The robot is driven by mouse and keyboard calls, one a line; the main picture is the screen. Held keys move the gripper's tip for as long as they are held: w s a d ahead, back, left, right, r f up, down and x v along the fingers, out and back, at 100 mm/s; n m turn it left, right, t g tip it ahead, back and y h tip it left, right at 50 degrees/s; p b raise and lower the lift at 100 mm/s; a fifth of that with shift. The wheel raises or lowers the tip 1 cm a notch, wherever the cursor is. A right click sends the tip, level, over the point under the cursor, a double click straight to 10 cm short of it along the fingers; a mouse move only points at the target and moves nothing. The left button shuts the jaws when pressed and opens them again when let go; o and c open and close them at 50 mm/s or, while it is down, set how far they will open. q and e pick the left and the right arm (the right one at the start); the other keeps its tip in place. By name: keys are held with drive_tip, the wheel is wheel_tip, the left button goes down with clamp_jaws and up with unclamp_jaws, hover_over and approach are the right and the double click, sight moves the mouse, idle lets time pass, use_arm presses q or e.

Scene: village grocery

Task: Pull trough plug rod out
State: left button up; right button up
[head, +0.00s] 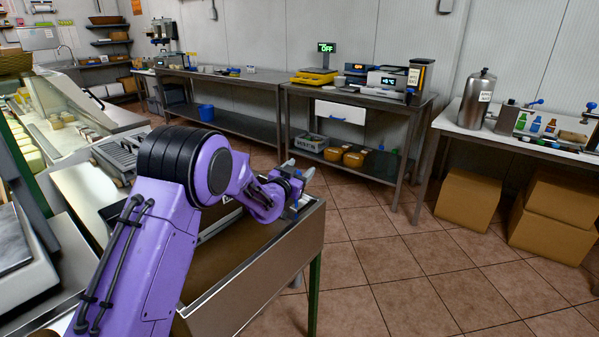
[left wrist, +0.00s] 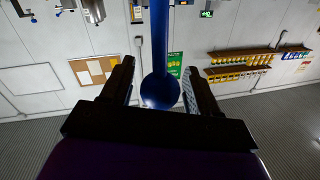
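The left wrist view shows a blue rod with a round knob end (left wrist: 160,92), lying between the two fingers of my left gripper (left wrist: 158,68). The fingers are apart, with a visible gap on each side of the knob. In the head view my left gripper (head: 298,170) is at the far right corner of the metal trough (head: 262,268), its pale fingertips pointing up and right. A small blue patch shows beside it there, but I cannot tell if it is the rod. The plug's lower end is not seen. My right gripper is out of view.
Steel tables (head: 370,98) with scales stand along the back wall. A white table (head: 520,142) with a metal canister (head: 478,98) is at the right, with cardboard boxes (head: 468,197) below. The tiled floor (head: 400,265) right of the trough is clear.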

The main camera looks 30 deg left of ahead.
use_arm(q)
drive_tip(key=shift+f, duration=0.1)
drive_tip(key=shift+s, duration=0.1)
drive_tip(key=s+b, duration=0.1)
drive_tip(key=s, duration=0.6)
drive_tip(key=shift+d, duration=0.45)
drive_tip(key=shift+s, duration=0.1)
